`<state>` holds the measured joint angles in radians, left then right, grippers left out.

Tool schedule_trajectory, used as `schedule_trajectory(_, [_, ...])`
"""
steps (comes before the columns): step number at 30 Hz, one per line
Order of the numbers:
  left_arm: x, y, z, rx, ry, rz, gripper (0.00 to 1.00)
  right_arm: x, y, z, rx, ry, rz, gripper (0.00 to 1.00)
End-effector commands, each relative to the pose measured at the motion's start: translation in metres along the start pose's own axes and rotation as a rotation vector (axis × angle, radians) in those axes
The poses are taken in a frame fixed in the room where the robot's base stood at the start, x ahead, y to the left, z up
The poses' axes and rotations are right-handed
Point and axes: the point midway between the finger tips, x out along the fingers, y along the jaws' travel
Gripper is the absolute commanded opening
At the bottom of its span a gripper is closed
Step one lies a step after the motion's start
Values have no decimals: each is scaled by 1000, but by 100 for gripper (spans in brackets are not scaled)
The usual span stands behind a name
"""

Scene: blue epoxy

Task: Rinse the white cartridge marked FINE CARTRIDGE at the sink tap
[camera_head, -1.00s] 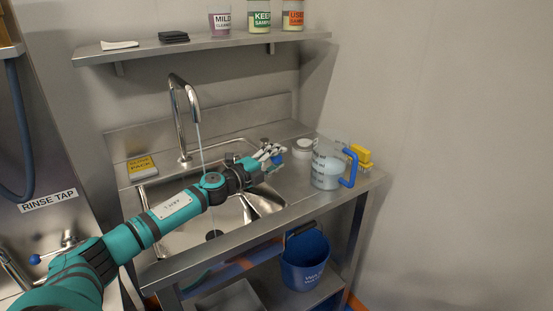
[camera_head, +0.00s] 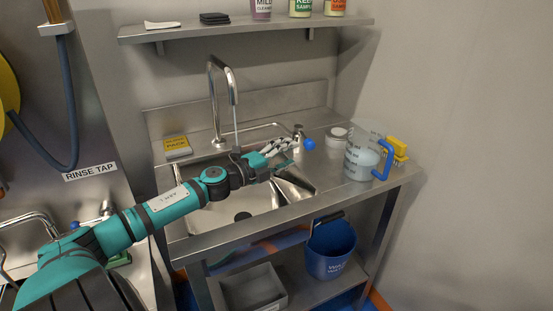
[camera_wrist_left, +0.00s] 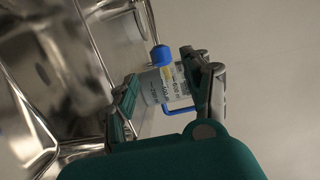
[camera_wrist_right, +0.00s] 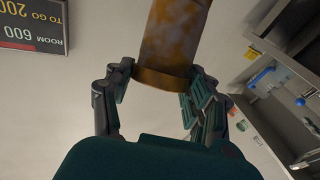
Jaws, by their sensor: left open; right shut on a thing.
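My right gripper (camera_wrist_right: 155,88) is shut on a cylinder (camera_wrist_right: 172,40) with rusty brown stains, seen only in the right wrist view; no FINE CARTRIDGE marking shows on the visible side. My left gripper (camera_head: 284,148) is open and reaches over the steel sink (camera_head: 240,203). A blue knob (camera_head: 307,143) by the sink's back right is just beyond its fingertips; in the left wrist view the knob (camera_wrist_left: 160,55) appears between the open fingers. The curved tap (camera_head: 212,95) stands behind the sink, with a thin stream (camera_head: 236,122) falling from its spout behind my left arm.
A clear jug (camera_head: 362,158) with a blue handle, a white round tub (camera_head: 337,138) and a yellow item (camera_head: 397,148) stand right of the sink. A RINSE TAP sign (camera_head: 90,172) marks the neighbouring left station. A blue bucket (camera_head: 331,250) sits below.

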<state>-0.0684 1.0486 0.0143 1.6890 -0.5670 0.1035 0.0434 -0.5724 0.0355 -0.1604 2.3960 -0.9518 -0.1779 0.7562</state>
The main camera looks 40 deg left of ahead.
Motion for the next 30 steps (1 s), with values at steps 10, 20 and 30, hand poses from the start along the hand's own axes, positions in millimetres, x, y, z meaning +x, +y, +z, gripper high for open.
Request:
schedule_trajectory(10, [-33,1,0,0,0,1,50,0,0,-1,0,2,0,0])
schedule_trajectory(20, [-35,0,0,1,0,0,50,0,0,-1,0,2,0,0])
schedule_trajectory(30, [-36,-38,-2,-22,-16,0,50,6,5,-43,0,2,0,0])
